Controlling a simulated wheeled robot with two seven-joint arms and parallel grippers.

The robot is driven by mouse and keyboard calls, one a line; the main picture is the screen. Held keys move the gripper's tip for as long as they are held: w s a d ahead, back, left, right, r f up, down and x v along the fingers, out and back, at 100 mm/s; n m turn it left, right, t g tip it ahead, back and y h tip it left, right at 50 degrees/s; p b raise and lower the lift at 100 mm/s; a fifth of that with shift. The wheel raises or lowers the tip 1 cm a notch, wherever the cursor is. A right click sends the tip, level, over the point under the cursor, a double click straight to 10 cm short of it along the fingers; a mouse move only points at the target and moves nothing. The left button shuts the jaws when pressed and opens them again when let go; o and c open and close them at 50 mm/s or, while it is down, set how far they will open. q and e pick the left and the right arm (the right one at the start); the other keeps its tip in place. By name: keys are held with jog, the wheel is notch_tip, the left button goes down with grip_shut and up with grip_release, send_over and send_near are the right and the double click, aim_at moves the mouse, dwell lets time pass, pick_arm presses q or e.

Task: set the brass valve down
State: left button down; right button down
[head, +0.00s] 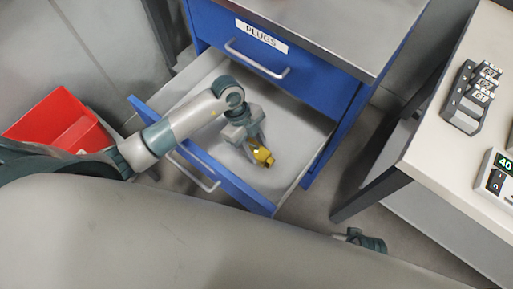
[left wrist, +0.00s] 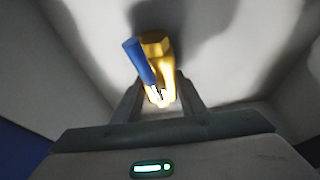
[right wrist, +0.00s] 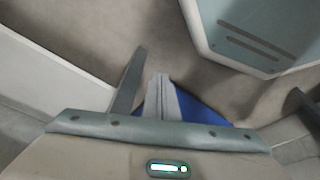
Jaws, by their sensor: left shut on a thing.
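The brass valve (head: 263,156) is a yellow body with a blue lever. My left gripper (head: 256,145) is shut on it and reaches down into the open lower drawer (head: 219,170) of the blue cabinet. In the left wrist view the valve (left wrist: 157,58) sits between the fingertips, its blue lever (left wrist: 138,60) towards the left. I cannot tell whether it touches the drawer floor. My right gripper (right wrist: 148,75) is outside the drawer; its finger gap is unclear. Part of the right hand shows at the lower right in the head view.
The upper drawer, labelled PLUGS (head: 261,36), is shut above the open one. A red bin (head: 58,125) stands at the left. A table (head: 440,135) with number-marked devices is at the right. The visible drawer floor around the valve is clear.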

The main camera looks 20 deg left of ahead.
pick_arm(q)
jog(key=c, duration=1.3)
grip_release()
jog(key=shift+o, duration=0.9)
pick_arm(e)
jog(key=shift+s+f, duration=0.15)
jog(key=shift+f, duration=0.05)
pick_arm(q)
jog(key=shift+r, duration=0.1)
jog(key=shift+w+a+r, duration=0.1)
jog(key=shift+a+r, duration=0.15)
jog(key=shift+r, duration=0.3)
jog(key=v, duration=1)
jog(key=shift+r+p, duration=0.35)
pick_arm(e)
notch_tip(320, 180, down, 2)
jog(key=shift+f, duration=0.15)
